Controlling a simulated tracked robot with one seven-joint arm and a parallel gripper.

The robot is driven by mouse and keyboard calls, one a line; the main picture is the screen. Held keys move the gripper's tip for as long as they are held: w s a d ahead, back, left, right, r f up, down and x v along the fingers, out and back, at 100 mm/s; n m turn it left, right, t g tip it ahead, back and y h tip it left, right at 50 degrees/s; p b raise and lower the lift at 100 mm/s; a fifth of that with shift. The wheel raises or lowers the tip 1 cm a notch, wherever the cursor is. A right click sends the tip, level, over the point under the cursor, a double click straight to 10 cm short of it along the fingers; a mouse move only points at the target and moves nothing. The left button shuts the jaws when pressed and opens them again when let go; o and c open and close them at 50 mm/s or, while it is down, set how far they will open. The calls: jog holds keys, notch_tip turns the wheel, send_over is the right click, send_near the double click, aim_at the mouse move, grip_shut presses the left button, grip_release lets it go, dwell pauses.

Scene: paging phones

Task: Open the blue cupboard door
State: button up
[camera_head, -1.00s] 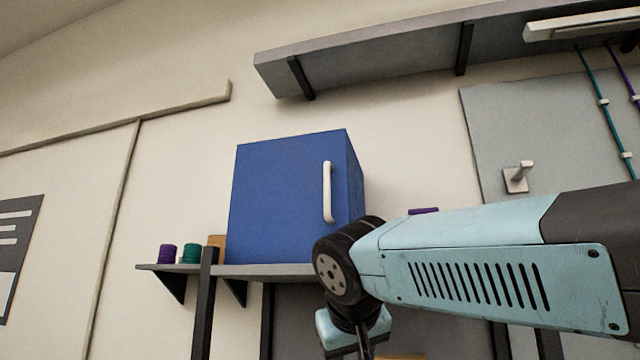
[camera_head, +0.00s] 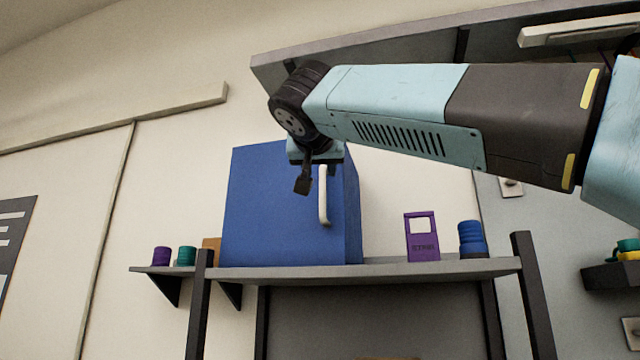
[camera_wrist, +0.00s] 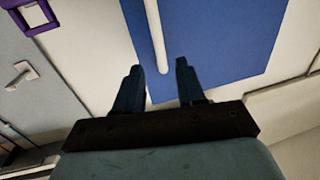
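The blue cupboard (camera_head: 275,220) stands on a grey shelf, and its door is closed. A white vertical bar handle (camera_head: 324,200) is near the door's right edge. My gripper (camera_head: 303,186) is in front of the upper part of the door, near the top of the handle. In the wrist view, my gripper (camera_wrist: 158,72) is open, its two fingers apart. The white handle (camera_wrist: 156,40) runs between the fingers in that picture, in front of the blue door (camera_wrist: 220,40). Whether the fingers touch the handle I cannot tell.
The grey shelf (camera_head: 400,270) also holds a purple framed item (camera_head: 422,238) and blue stacked discs (camera_head: 471,240) on the right. Purple (camera_head: 161,256) and teal (camera_head: 187,256) rolls are on the left. A long grey shelf (camera_head: 390,38) hangs above.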

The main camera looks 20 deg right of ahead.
aim_at(322, 181)
jog(key=x, duration=0.9)
jog(key=shift+f, duration=0.1)
jog(key=shift+c, duration=0.3)
grip_shut()
